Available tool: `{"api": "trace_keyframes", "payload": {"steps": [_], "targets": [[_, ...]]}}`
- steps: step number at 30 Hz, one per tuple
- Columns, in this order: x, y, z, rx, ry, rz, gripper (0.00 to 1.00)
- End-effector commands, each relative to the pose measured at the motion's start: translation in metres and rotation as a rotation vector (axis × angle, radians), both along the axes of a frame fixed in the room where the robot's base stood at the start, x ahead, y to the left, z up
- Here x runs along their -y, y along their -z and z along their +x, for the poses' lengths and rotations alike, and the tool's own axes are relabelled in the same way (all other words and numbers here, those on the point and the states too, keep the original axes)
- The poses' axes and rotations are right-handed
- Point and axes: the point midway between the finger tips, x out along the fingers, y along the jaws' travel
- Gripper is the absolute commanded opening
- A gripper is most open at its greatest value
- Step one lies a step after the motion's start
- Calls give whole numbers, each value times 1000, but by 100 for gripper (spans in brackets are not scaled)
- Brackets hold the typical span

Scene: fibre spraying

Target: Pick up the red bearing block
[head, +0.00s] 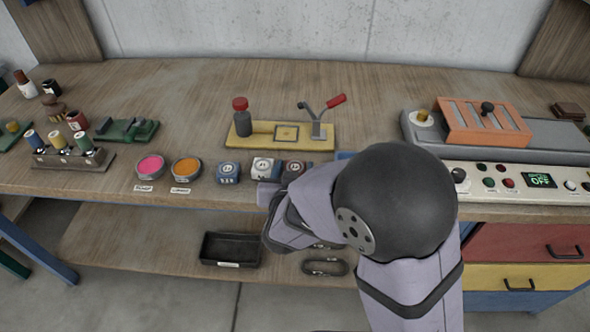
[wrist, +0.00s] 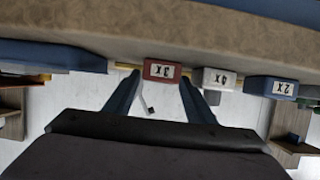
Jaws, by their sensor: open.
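The red bearing block (wrist: 161,71) shows in the wrist view between and just beyond the fingertips of my gripper (wrist: 158,84). The fingers are open, one on each side, and nothing is held. I cannot tell whether a finger touches the block. In the head view the red block (head: 295,167) stands at the bench's front edge, partly hidden by my arm. My fingertips are hidden there.
A white block (wrist: 217,78) stands close beside the red one, with a blue block (wrist: 272,87) beyond it. Orange (head: 186,168) and pink (head: 150,166) dishes sit farther left. A yellow board with a red-handled lever (head: 334,102) stands behind. A control panel (head: 540,181) is at right.

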Motion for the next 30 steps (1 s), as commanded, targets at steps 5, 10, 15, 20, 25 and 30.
{"api": "trace_keyframes", "payload": {"steps": [5,10,15,20,25,30], "targets": [[1,8,19,-1,1,0,50],[1,10,23,-2,-1,2,50],[1,10,23,-1,-2,1,48],[1,10,23,-1,-2,1,10],[0,8,23,2,-1,2,10],[0,4,24,3,-2,2,10]]}}
